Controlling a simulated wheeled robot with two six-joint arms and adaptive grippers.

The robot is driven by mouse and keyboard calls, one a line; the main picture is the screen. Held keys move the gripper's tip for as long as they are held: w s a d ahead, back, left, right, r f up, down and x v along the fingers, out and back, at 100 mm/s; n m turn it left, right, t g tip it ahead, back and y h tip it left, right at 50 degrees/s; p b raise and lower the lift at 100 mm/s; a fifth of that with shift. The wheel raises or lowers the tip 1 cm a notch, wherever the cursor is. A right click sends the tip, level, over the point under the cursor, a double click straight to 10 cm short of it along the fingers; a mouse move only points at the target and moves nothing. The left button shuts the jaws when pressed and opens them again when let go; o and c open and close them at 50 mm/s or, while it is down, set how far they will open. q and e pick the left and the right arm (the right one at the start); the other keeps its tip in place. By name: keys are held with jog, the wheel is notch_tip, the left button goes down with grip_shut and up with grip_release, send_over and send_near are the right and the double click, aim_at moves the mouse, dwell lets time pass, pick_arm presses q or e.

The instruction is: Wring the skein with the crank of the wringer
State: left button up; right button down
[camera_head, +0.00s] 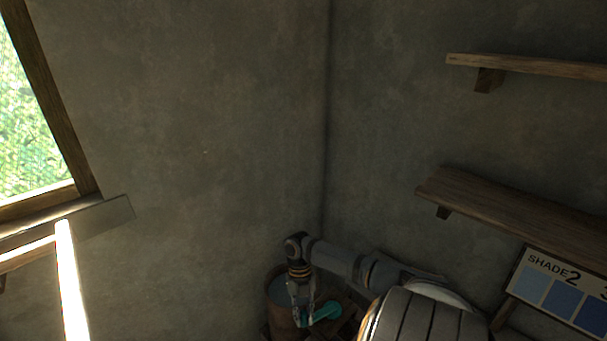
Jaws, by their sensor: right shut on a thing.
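My right gripper (302,318) is low in the head view, pointing down, its arm coming in from the right. It is shut on a small teal piece (327,310), which sticks out to the right of the fingers. I cannot tell whether this piece is the crank's grip or part of the skein. The dark wooden parts around it are too dim to make out as the wringer. My left gripper is out of view.
A round brown tub (279,322) stands just left of and behind the right gripper. Two wooden shelves (520,200) jut from the right wall, with a shade chart (560,293) below. A window (35,110) and a bright bar (70,285) are at left.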

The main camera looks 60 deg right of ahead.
jog(key=shift+s, duration=0.1)
jog(key=c, duration=1.2)
grip_release()
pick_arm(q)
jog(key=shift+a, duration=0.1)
pick_arm(e)
jog(key=shift+d+r, duration=0.1)
jog(key=v, duration=1.1)
jog(key=shift+r, duration=0.35)
